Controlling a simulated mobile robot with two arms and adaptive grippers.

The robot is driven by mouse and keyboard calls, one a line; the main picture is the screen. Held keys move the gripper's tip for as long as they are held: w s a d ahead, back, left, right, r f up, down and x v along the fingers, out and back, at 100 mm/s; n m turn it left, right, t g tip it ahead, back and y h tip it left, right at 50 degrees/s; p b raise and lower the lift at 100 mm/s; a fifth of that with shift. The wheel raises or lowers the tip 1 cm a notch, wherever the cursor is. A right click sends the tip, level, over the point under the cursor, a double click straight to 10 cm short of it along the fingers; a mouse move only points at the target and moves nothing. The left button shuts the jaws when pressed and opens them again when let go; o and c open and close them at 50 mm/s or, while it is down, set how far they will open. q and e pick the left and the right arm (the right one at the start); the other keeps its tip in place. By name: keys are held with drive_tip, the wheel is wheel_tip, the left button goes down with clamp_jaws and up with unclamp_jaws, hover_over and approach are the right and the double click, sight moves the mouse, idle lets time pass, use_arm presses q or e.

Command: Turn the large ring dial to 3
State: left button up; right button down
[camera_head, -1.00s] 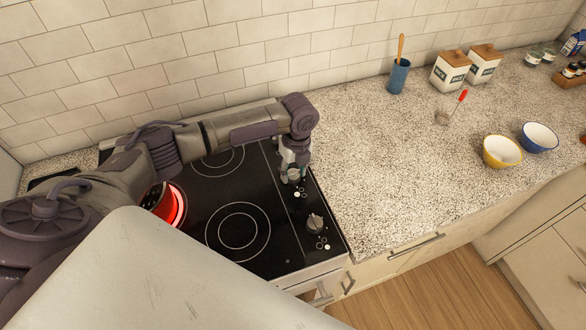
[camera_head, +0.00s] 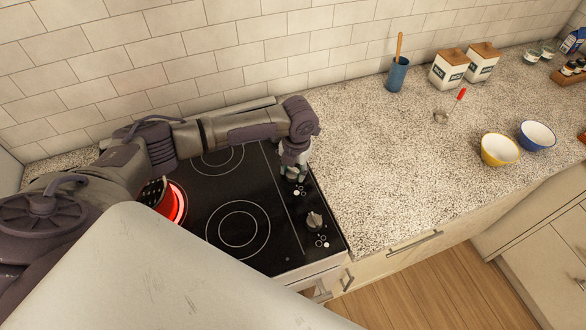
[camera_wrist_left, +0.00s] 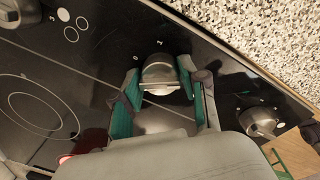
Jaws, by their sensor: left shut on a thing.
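The dial (camera_wrist_left: 158,72) is a silver knob on the black cooktop's control strip. In the left wrist view it sits between the green-padded fingers of my left gripper (camera_wrist_left: 157,90), which is shut on it. Small white marks, including a 1, show on the glass near it. In the head view my left gripper (camera_head: 293,174) reaches down to this knob, mostly hiding it. A second silver knob (camera_head: 314,220) stands nearer the front edge; it also shows right of the gripper in the left wrist view (camera_wrist_left: 261,122). My right gripper is not in view.
The granite counter (camera_head: 375,170) to the right is mostly clear, with a yellow bowl (camera_head: 499,150), a blue bowl (camera_head: 537,136) and canisters farther off.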

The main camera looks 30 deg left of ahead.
sight(295, 172)
use_arm(q)
drive_tip(key=m, duration=0.6)
drive_tip(key=shift+s+d, duration=0.1)
drive_tip(key=shift+m, duration=0.4)
drive_tip(key=o, duration=1.1)
drive_tip(key=r, duration=1.2)
drive_tip(key=shift+s+d, duration=0.2)
drive_tip(key=shift+d, duration=0.15)
